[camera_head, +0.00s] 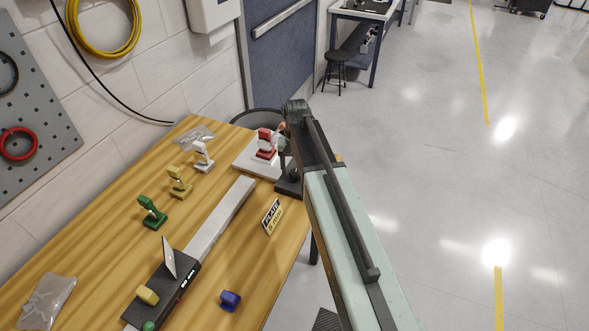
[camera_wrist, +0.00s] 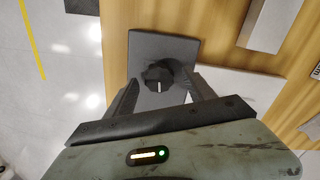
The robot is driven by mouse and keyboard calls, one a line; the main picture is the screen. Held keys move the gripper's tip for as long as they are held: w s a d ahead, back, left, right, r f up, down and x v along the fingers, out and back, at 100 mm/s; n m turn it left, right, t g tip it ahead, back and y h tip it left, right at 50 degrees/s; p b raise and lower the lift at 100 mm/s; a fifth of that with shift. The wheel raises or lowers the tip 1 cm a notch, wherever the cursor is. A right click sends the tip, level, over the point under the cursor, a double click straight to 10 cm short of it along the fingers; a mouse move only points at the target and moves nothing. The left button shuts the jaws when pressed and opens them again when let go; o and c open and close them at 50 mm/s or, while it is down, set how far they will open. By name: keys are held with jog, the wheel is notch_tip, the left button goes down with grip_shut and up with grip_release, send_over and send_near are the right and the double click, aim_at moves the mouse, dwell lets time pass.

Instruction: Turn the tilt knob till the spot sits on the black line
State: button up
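A black fluted knob (camera_wrist: 156,75) with a white mark sits on a dark square block (camera_wrist: 165,46) in the wrist view. The fingers of my gripper (camera_wrist: 161,80) stand open on either side of the knob, with small gaps, so they seem not to grip it. In the head view, the dark block (camera_head: 289,184) is at the table's right edge, partly behind my arm. A thin tilted plate (camera_head: 169,257) stands on a black housing (camera_head: 166,286) with a yellow knob (camera_head: 148,295) and a green knob (camera_head: 149,326). I cannot make out the spot or the black line.
Red (camera_head: 266,143), white (camera_head: 202,156), yellow (camera_head: 180,183), green (camera_head: 152,212) and blue (camera_head: 230,299) fittings stand on the wooden table (camera_head: 105,250). A grey rail (camera_head: 220,218) runs along it. A plate sign (camera_head: 272,216) stands near the right edge. Open floor lies right.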

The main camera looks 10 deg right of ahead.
aim_at(295, 172)
notch_tip(295, 172, up, 8)
jog(key=p, duration=0.8)
jog(key=shift+f, duration=0.15)
